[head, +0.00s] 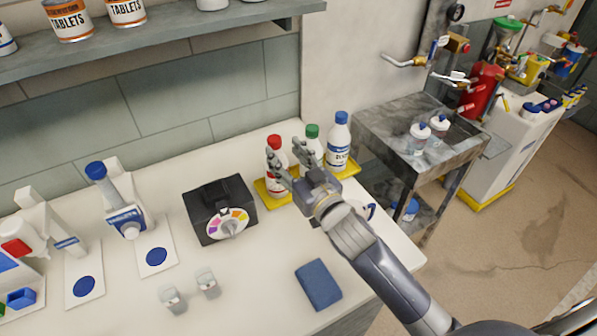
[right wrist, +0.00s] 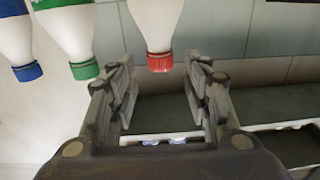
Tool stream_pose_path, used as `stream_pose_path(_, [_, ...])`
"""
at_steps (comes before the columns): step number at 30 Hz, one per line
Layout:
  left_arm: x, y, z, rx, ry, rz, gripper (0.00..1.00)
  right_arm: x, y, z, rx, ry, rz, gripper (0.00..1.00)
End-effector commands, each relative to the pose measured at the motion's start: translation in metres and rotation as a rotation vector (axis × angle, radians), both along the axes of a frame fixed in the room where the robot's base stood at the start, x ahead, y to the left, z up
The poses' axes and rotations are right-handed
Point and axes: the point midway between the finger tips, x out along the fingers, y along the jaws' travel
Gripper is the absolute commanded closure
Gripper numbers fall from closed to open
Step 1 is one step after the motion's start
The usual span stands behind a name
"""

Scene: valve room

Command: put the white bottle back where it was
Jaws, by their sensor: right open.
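Three white-bodied bottles stand in a row at the back of the counter. One is a red-capped bottle (head: 275,178), one a green-capped bottle (head: 313,148), and one a blue-capped bottle (head: 338,148) with a blue label. I cannot tell which one the task calls the white bottle. My right gripper (head: 289,160) is open, in front of the red-capped and green-capped bottles, hiding parts of them. In the right wrist view, which is upside down, the red-capped bottle (right wrist: 156,25) shows beyond the open fingers (right wrist: 164,92), not held. My left gripper is not in view.
A yellow tray (head: 347,170) lies under the bottles. A black box with a coloured dial (head: 220,208) stands to the left. A blue block (head: 318,284) lies near the front edge. A shelf (head: 190,35) overhangs the back. A metal cart (head: 380,122) stands right of the counter.

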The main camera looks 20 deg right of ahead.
Motion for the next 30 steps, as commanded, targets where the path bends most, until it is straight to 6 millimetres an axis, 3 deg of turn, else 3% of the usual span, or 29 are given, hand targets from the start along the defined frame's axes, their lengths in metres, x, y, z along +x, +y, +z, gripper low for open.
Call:
stream_pose_path(3, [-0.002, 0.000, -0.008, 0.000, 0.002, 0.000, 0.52, -0.025, -0.006, -0.004, -0.001, 0.003, 0.000, 0.55])
stream_pose_path(10, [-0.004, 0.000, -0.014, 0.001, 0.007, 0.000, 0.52, -0.051, -0.012, -0.002, 0.000, 0.001, 0.000, 0.55])
stream_pose_path(30, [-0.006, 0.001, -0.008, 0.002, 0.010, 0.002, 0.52, -0.055, -0.013, 0.006, 0.000, -0.001, 0.000, 0.55])
